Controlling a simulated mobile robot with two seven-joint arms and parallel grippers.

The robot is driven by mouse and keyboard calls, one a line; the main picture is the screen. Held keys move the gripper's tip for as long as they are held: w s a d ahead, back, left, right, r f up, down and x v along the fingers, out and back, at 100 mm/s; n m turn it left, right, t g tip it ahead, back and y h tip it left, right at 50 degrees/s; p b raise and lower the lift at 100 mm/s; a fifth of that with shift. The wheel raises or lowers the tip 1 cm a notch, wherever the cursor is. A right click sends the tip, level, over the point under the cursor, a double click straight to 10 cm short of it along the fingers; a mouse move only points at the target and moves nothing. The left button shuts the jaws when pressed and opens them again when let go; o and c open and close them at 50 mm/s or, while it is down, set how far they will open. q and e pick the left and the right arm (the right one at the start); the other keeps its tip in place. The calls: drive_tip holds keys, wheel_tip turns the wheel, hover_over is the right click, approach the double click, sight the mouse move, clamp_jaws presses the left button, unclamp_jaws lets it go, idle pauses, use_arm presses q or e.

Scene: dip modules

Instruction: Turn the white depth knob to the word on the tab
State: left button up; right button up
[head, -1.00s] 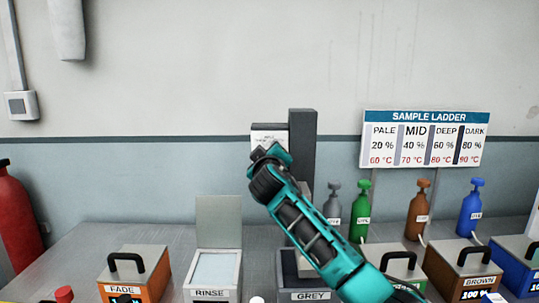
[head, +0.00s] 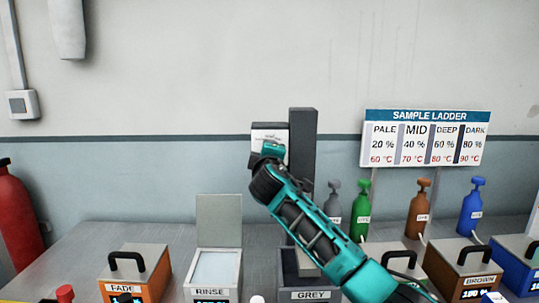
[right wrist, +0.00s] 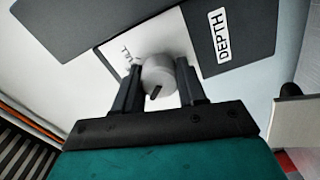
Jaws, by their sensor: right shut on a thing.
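The white depth knob (right wrist: 157,80) sits on a white dial plate beside the black "DEPTH" label (right wrist: 222,37) in the right wrist view. A partly visible word, ending in "LL", is printed at the upper left of the knob. My right gripper (right wrist: 159,88) has its dark fingers on both sides of the knob and is shut on it. The knob has a dark mark on its front. In the head view my right gripper (head: 268,155) is at the white dial face (head: 269,137) of the grey post (head: 302,140) and hides the knob. My left gripper is out of view.
Below the post is the GREY bath (head: 311,295). The RINSE bath (head: 218,265) and orange FADE box (head: 135,272) stand left; several boxes and pump bottles stand right. A SAMPLE LADDER sign (head: 425,138) stands behind them.

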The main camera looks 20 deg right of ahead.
drive_tip(key=shift+a+r, duration=0.15)
drive_tip(key=shift+r, duration=0.05)
drive_tip(key=o, duration=0.9)
drive_tip(key=shift+o, duration=0.7)
drive_tip(key=shift+f, duration=0.15)
drive_tip(key=shift+s, duration=0.1)
drive_tip(key=b+v, duration=0.1)
drive_tip(key=v, duration=1.1)
drive_tip(key=shift+s, duration=0.4)
drive_tip(key=shift+a, duration=0.1)
